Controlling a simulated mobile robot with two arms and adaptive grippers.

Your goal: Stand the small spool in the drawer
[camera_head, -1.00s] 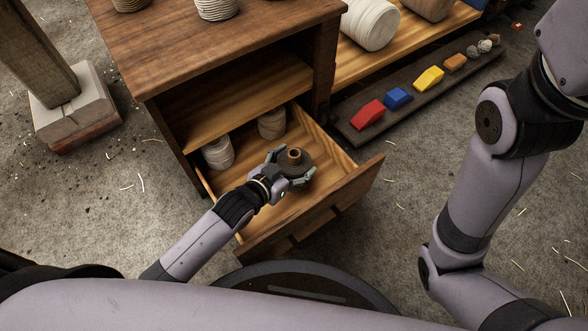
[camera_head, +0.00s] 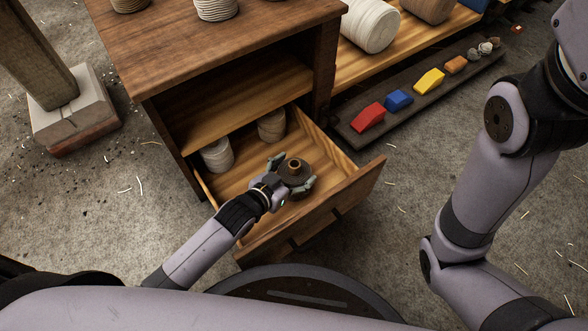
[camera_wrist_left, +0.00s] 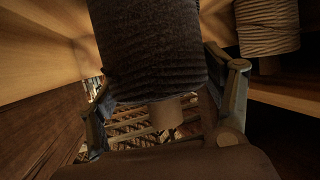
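The small spool (camera_head: 296,174), with dark winding and a tan core on top, is upright inside the open drawer (camera_head: 359,180). My left gripper (camera_head: 291,173) reaches in from the left, with its fingers on opposite sides of the spool and their tips appearing to touch the winding. The left wrist view shows the dark spool (camera_wrist_left: 150,50) between both fingers, its core end pointing down in the picture. Whether the spool's base touches the drawer floor is hidden. My right arm is at the right edge; its gripper is out of view.
A pale spool (camera_head: 217,154) and a tan spool (camera_head: 271,125) stand at the drawer's back. The drawer floor on the right is bare. The wooden cabinet (camera_head: 220,45) rises behind. A dark strip (camera_head: 352,136) with coloured blocks lies on the ground to the right.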

